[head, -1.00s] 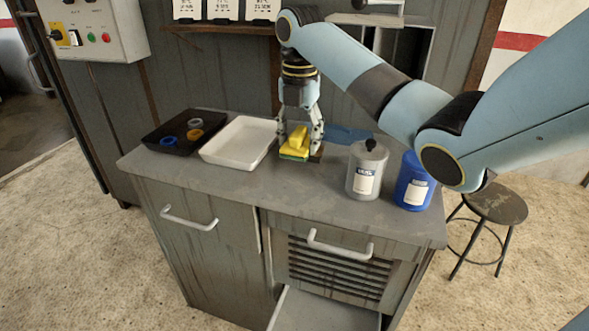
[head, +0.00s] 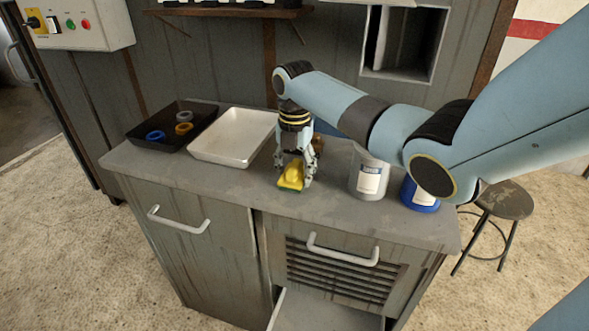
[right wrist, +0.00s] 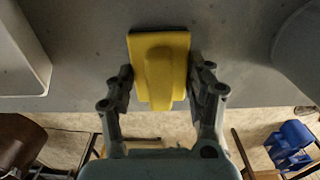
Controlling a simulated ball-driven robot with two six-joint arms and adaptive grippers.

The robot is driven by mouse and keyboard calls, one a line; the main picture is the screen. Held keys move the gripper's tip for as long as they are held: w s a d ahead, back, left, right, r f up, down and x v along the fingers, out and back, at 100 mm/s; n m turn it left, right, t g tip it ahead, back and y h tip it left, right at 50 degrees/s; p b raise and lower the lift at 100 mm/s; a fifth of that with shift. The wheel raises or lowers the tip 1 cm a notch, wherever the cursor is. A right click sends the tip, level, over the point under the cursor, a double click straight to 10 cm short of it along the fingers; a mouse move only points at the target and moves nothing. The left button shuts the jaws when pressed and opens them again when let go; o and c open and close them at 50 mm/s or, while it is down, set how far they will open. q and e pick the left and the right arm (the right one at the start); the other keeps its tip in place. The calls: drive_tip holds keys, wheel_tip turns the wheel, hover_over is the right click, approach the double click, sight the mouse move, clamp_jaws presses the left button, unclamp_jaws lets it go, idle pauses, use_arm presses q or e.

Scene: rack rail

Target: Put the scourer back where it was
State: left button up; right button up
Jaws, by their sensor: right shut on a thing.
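The scourer (head: 290,178) is yellow with a ridged grip on top and a thin green layer underneath. My right gripper (head: 297,180) points down over the grey worktop (head: 235,190) and is shut on the scourer. In the right wrist view the scourer (right wrist: 160,65) lies between the two fingers, which touch its sides. I cannot tell whether its underside touches the worktop or is slightly above it. My left gripper is not in view.
A white tray (head: 222,161) stands left of my right gripper, with a black tray (head: 143,141) of coloured rings beyond. A grey canister (head: 369,178) and a blue canister (head: 419,197) stand to the right. The worktop's front strip is clear.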

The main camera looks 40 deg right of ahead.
sight(295, 166)
drive_tip(key=shift+f, duration=0.2)
drive_tip(key=o, duration=1)
wheel_tip(295, 166, up, 12)
drive_tip(key=shift+r+b, duration=0.2)
drive_tip(key=shift+b, duration=0.2)
